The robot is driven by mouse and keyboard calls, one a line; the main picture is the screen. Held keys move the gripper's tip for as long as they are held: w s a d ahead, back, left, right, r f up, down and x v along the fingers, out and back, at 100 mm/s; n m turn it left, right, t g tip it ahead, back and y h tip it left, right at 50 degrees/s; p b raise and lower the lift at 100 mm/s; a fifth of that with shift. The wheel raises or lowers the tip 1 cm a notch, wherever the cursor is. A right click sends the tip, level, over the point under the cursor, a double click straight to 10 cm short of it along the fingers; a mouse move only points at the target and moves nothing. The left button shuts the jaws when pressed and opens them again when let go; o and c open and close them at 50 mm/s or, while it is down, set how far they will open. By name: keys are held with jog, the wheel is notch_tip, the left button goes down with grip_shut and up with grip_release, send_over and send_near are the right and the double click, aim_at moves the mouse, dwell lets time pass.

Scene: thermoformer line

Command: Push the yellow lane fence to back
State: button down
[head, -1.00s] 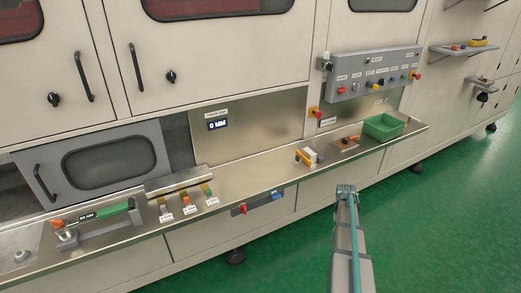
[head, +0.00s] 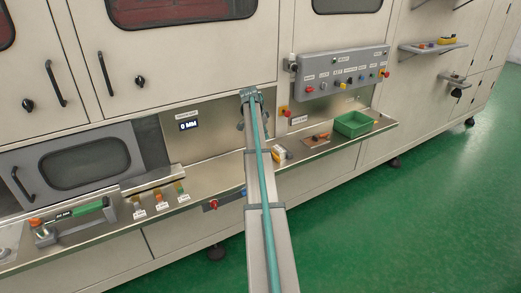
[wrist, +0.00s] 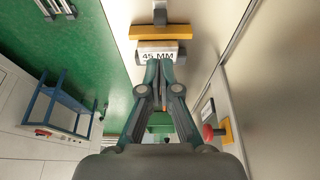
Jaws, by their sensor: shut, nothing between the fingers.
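A yellow bar (wrist: 160,32) with a white block marked 45 MM (wrist: 158,52) is at the top of the wrist view; I take it to be the yellow lane fence. A yellow and white piece (head: 279,154) on the steel ledge in the head view looks like the same thing, partly hidden by my arm. My gripper (head: 250,95) is in front of the steel back panel in the head view. In the wrist view, my gripper (wrist: 165,64) is shut and empty, its tips overlapping the block's lower edge. I cannot tell whether they touch.
A red button on a yellow plate (wrist: 211,132) is right of my fingers. A green bin (head: 354,123) and a grey control box (head: 340,73) are to the right. Three small labelled pieces (head: 160,198) and a green-handled tool (head: 77,213) are on the left ledge.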

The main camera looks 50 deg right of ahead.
jog(key=p+x, duration=0.3)
jog(key=x, duration=0.7)
jog(key=shift+p, duration=0.3)
jog(key=shift+a, duration=0.1)
